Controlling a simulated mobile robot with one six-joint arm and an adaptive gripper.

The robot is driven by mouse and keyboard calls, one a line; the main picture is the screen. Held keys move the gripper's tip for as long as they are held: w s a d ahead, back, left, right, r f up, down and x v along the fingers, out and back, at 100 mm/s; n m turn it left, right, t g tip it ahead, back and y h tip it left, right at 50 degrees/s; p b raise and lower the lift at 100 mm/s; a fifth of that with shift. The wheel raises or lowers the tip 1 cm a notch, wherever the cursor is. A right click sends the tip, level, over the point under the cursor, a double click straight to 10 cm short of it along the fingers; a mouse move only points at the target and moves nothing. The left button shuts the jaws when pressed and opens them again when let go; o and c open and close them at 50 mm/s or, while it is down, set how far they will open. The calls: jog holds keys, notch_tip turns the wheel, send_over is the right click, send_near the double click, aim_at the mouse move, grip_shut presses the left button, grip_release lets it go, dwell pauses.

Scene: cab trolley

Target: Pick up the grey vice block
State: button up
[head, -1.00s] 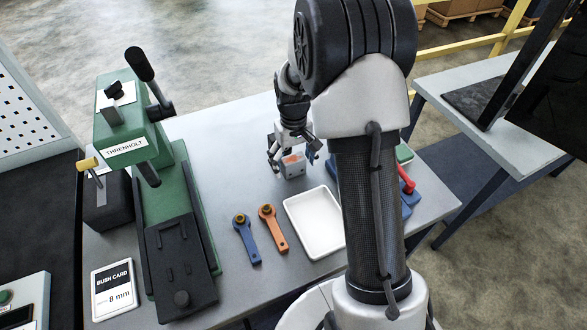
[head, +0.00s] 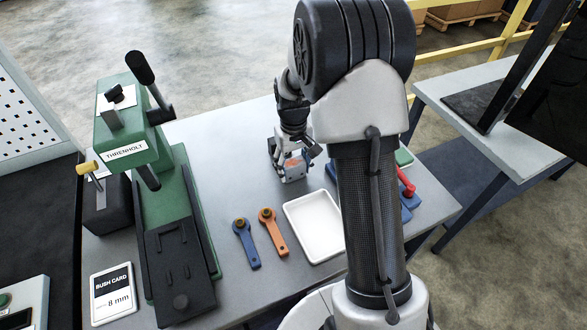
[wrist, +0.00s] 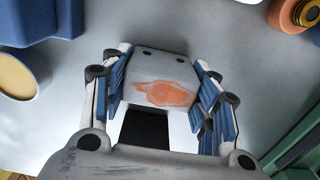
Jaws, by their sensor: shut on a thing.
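The grey vice block (head: 292,167) stands on the table behind the white tray, with an orange patch on its top. It also shows in the wrist view (wrist: 160,77), with two dark holes near its far edge. My gripper (head: 291,160) is over it, and in the wrist view its blue-padded fingers (wrist: 162,85) are shut on the block's left and right sides. The block's underside is hidden, and I cannot tell whether it is clear of the table.
A white tray (head: 314,225), a blue wrench (head: 246,242) and an orange wrench (head: 272,231) lie in front of the block. A green press (head: 160,190) stands at left. A red-handled blue item (head: 407,190) is at right, partly behind my arm.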

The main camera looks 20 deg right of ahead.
aim_at(294, 162)
jog(key=shift+c, duration=1.4)
jog(key=shift+r, duration=0.1)
notch_tip(294, 162, up, 20)
jog(key=p, duration=0.6)
